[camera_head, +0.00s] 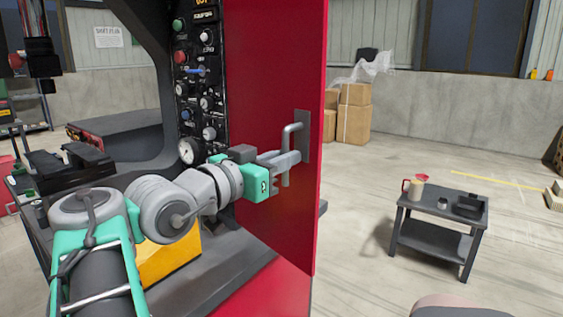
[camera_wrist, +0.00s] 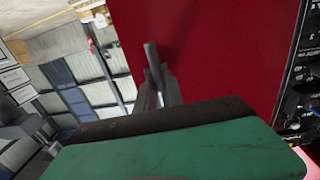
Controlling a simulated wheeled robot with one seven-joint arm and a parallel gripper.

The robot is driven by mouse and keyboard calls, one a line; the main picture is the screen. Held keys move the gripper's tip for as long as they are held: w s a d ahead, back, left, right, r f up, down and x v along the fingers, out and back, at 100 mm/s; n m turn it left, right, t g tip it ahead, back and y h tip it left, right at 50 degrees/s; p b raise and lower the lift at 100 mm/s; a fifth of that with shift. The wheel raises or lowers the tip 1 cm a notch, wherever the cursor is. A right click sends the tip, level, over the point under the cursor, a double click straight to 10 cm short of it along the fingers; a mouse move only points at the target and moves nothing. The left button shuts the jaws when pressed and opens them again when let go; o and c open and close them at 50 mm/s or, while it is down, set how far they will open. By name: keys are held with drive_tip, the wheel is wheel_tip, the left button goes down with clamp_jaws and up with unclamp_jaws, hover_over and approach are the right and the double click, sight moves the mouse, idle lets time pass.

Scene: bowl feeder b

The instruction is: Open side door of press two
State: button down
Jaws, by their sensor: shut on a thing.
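The red side door (camera_head: 262,95) of the press stands in the middle of the head view, swung out from the press body. Its grey bar handle (camera_head: 287,172) is upright near the door's right edge. My gripper (camera_head: 291,158) is shut on this handle, with the fingers around the bar. In the wrist view the red door (camera_wrist: 220,60) fills the right half, and the handle (camera_wrist: 151,58) shows beyond the green gripper body. The fingertips (camera_wrist: 155,88) are at the handle, partly hidden behind that body.
A black control panel (camera_head: 198,75) with knobs and a gauge is left of the door. A small dark table (camera_head: 437,227) with a mug and containers stands at right. Cardboard boxes (camera_head: 354,115) are by the back wall. The floor between is open.

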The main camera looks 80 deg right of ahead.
drive_tip(key=shift+w+a, duration=0.35)
drive_tip(key=shift+w, duration=0.15)
drive_tip(key=c, duration=1.6)
unclamp_jaws()
drive_tip(key=shift+w, duration=0.15)
drive_tip(key=shift+o, duration=0.7)
